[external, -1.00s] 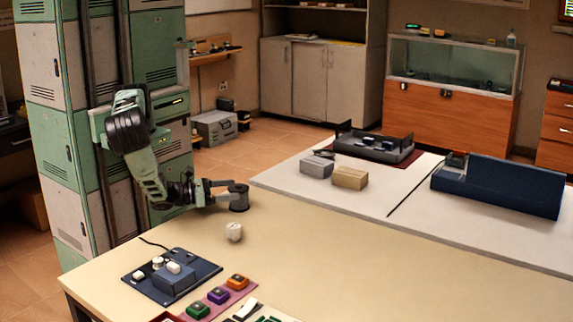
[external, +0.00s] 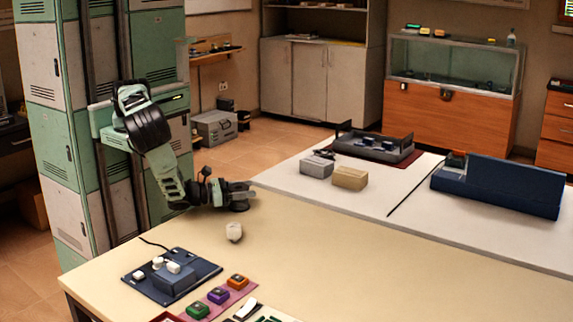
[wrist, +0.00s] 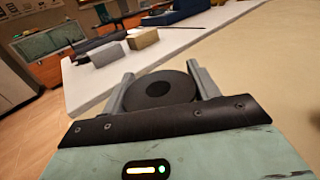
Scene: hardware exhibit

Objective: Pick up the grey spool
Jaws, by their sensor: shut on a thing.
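The grey spool (wrist: 158,90) is dark and round-topped, and it sits between the two fingers of my gripper (wrist: 160,80) in the wrist view. The spool looks upright. I cannot tell whether its base touches the table.
A blue mat (external: 205,285) with white pieces lies nearer the front. A grey box (external: 316,167) and a tan box (external: 350,178) stand on the white surface behind.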

